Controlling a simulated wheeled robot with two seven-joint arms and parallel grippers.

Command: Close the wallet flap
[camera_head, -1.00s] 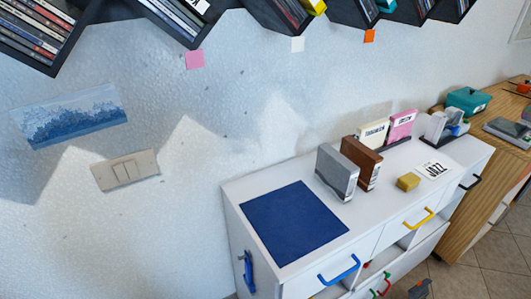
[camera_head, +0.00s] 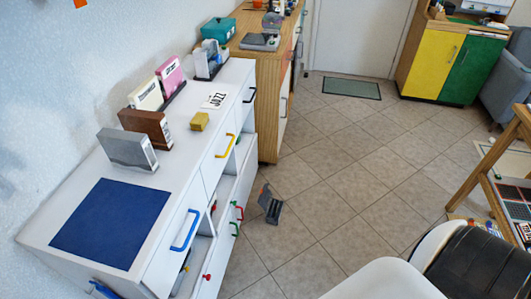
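I cannot make out a wallet for certain in this view. Neither of my grippers shows in the head view. A small dark grey object with an orange edge (camera_head: 270,205) stands on the tiled floor beside the white cabinet; it is too small to tell what it is.
The white cabinet (camera_head: 75,188) bears a blue mat (camera_head: 112,222), several upright cases, a yellow block (camera_head: 200,121) and a JAZZ card (camera_head: 214,100). A wooden cabinet (camera_head: 270,100) stands behind it. Large white and black shapes (camera_head: 475,265) fill the lower right. The middle floor is clear.

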